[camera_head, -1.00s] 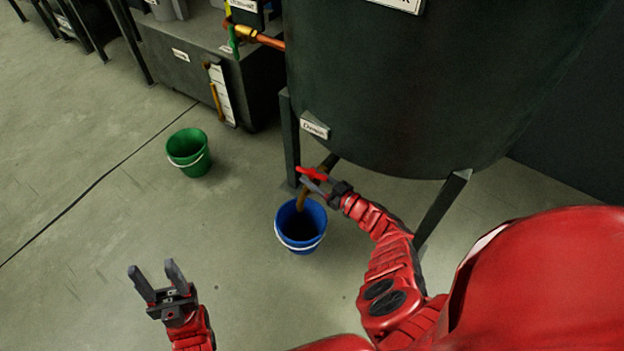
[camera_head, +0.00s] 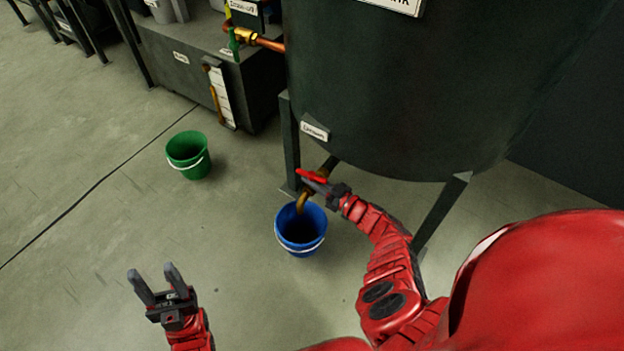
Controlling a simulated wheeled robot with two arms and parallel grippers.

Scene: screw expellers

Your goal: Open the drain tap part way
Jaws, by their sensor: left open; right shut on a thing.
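The drain tap (camera_head: 304,200) is a brass spout with a red handle (camera_head: 312,175), low on the dark tank (camera_head: 400,100). My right gripper (camera_head: 322,183) is shut on the red handle, and its fingers hide part of it. The spout points down over a blue bucket (camera_head: 301,247), which stands upright on the floor. No stream from the spout can be made out. My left gripper (camera_head: 156,286) is open and empty, apart from everything, above the floor at the lower left.
A green bucket (camera_head: 187,155) stands on the floor left of the blue one. A dark metal box (camera_head: 200,70) with a copper pipe (camera_head: 262,41) stands at the back. Tank legs (camera_head: 290,145) rise near the tap.

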